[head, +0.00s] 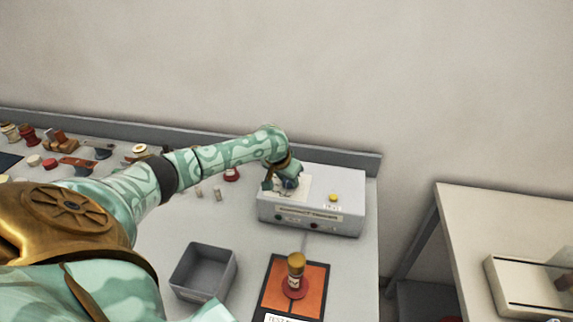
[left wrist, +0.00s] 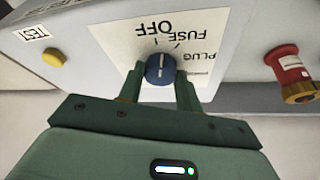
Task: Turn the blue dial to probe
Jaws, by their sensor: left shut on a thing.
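The blue dial (left wrist: 160,69) sits on the top face of the grey tester box (head: 350,208). Its white line is roughly upright in the left wrist view, toward the OFF side of the printed labels. OFF, FUSE and PLUG can be read; a smaller label beside the right finger is not legible. My left gripper (left wrist: 160,76) is shut on the dial, one finger on each side. In the head view my left gripper (head: 284,182) is over the left part of the box top and hides the dial. My right gripper is not in view.
A yellow button (head: 333,197) is right of the gripper on the box. A red piece (head: 232,174) stands left of the box. A grey bin (head: 203,271) and an orange pad (head: 276,286) bearing a red-and-gold bushing (head: 296,266) are in front.

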